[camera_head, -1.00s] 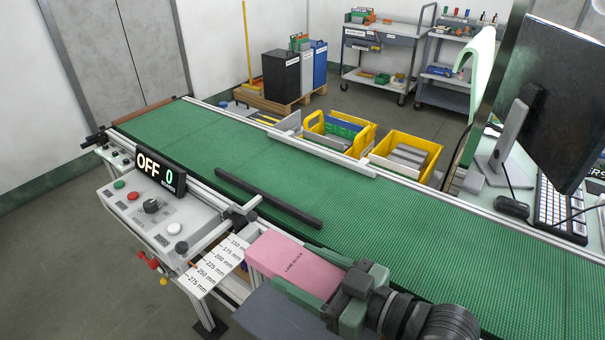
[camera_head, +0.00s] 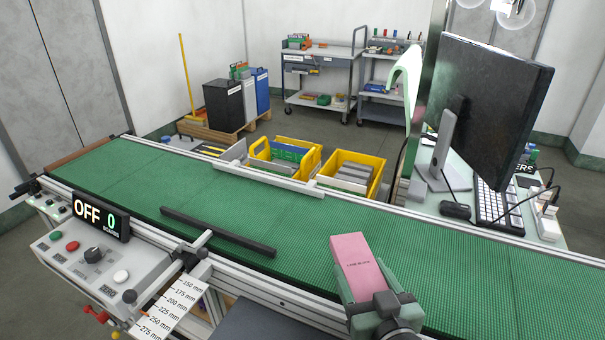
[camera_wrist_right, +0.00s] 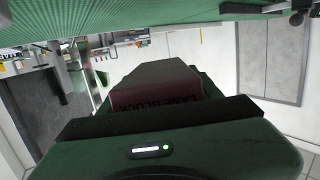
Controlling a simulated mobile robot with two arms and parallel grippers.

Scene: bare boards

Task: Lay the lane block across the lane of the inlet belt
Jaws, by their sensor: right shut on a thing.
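The pink lane block (camera_head: 361,268) is held in my right gripper (camera_head: 372,292), near the front edge of the inlet belt at the lower right of the head view. Its far end points away from me, over the green belt as seen from the head; I cannot tell whether it touches. In the right wrist view the lane block (camera_wrist_right: 157,88) shows dark between the fingers with its lettering visible. The green inlet belt (camera_head: 330,225) runs from upper left to lower right, with a black bar (camera_head: 217,232) lying over its near side. My left gripper is out of view.
A control box (camera_head: 100,265) with a display reading OFF 0 (camera_head: 101,218) and a millimetre scale (camera_head: 172,305) stand at the near left. Yellow bins (camera_head: 350,173) sit beyond the far rail. A monitor (camera_head: 492,110) and keyboard (camera_head: 497,207) are at right. The belt is otherwise bare.

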